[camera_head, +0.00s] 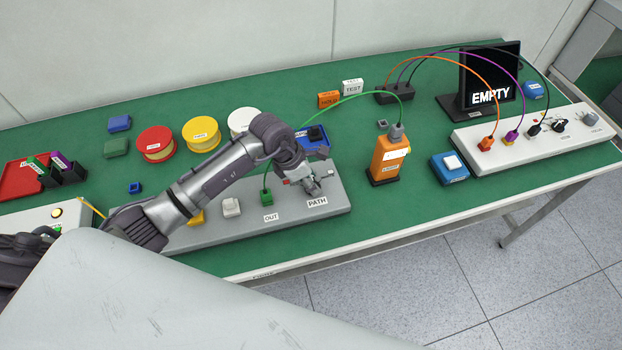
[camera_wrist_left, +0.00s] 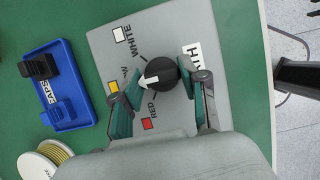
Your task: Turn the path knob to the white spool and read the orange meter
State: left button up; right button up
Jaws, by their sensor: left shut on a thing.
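My left gripper (camera_head: 312,190) is over the PATH end of the grey panel (camera_head: 335,208). In the left wrist view its fingers (camera_wrist_left: 165,92) are shut on the black path knob (camera_wrist_left: 160,72), one on each side. The knob's white pointer faces the yellow mark (camera_wrist_left: 113,87), between the white mark (camera_wrist_left: 119,34) and the red mark (camera_wrist_left: 147,124). The white spool (camera_head: 242,119) stands behind my arm, partly hidden. The orange meter (camera_head: 388,160) stands upright right of the panel, with a grey plug on top; its small display is unreadable.
Red (camera_head: 155,142) and yellow (camera_head: 201,133) spools stand at the back. A black monitor (camera_head: 490,80) reads EMPTY. A blue box with a white top (camera_head: 450,167) sits right of the meter.

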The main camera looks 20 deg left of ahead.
pick_arm(q)
jog(key=shift+c, duration=0.7)
jog(key=shift+f+m+b, duration=0.1)
jog(key=shift+m+b, duration=0.2)
jog(key=shift+b, duration=0.35)
jog(key=m+g+b, duration=0.1)
jog(key=m+b, duration=0.2)
jog(key=b, duration=0.1)
jog(key=m+g+b, duration=0.1)
jog(key=m+b, duration=0.1)
jog(key=b, duration=0.2)
jog(key=m+g+b, duration=0.1)
jog(key=m+b, duration=0.2)
jog(key=b, duration=0.2)
jog(key=shift+w+f+m+g+h, duration=0.15)
jog(key=shift+w+m+g+h, duration=0.1)
jog(key=shift+m+g+h, duration=0.05)
jog(key=shift+r+m+g+b, duration=0.2)
jog(key=shift+m+g+b, duration=0.2)
jog(key=shift+m+b, duration=0.7)
jog(key=o, duration=1.1)
jog(key=shift+o, duration=0.2)
